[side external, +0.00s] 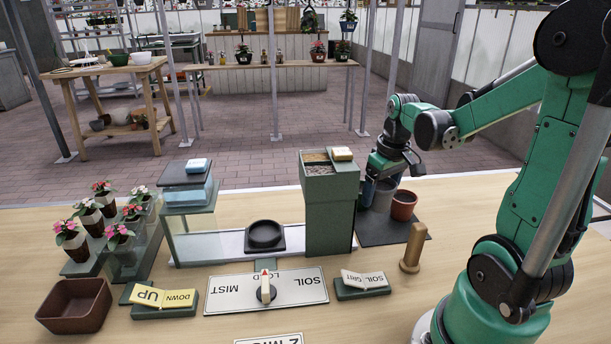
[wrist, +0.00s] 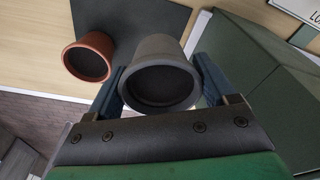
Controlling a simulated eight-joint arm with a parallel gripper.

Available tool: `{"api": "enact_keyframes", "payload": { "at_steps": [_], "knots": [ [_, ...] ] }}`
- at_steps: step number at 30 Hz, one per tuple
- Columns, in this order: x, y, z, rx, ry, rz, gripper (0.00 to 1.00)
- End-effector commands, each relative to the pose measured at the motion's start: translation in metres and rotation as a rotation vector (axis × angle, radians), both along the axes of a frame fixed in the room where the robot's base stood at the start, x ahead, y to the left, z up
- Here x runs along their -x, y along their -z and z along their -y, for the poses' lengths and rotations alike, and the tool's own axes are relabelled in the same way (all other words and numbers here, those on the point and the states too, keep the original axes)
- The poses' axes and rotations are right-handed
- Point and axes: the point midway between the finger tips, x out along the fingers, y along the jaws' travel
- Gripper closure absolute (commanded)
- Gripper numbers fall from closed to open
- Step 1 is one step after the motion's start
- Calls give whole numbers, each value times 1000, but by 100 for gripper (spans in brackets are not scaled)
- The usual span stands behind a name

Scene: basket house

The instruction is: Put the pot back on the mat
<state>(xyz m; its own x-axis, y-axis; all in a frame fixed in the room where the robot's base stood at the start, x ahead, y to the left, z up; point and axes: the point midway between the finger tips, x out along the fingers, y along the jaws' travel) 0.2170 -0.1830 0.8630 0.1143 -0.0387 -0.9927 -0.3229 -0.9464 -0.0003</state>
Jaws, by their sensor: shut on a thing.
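My gripper (side external: 371,183) is shut on a grey pot (side external: 384,196), with one finger on each side of it in the wrist view. The pot (wrist: 158,52) is upright, its open top facing the wrist camera, and looks empty. In the side view the pot is partly hidden by the gripper and a terracotta pot. A dark mat (side external: 380,233) lies on the table around and below this spot; it also shows in the wrist view (wrist: 135,18). I cannot tell whether the grey pot's base touches the mat.
The terracotta pot (side external: 403,206) stands on the mat close beside the grey pot. A tall green hopper (side external: 330,212) stands just left of the mat. A wooden peg (side external: 414,248) stands in front. A dark round dish (side external: 265,236) sits farther left.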

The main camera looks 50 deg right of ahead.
Motion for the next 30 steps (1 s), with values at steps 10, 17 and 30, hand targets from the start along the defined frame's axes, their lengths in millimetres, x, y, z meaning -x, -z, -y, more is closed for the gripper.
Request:
{"api": "enact_keyframes", "payload": {
  "at_steps": [10, 17, 30],
  "knots": [
    [0, 29, 0, 0, 0, 0, 82],
    [0, 48, 0, 0, 0, 0, 82],
    [0, 63, 0, 0, 0, 0, 82]
  ]
}}
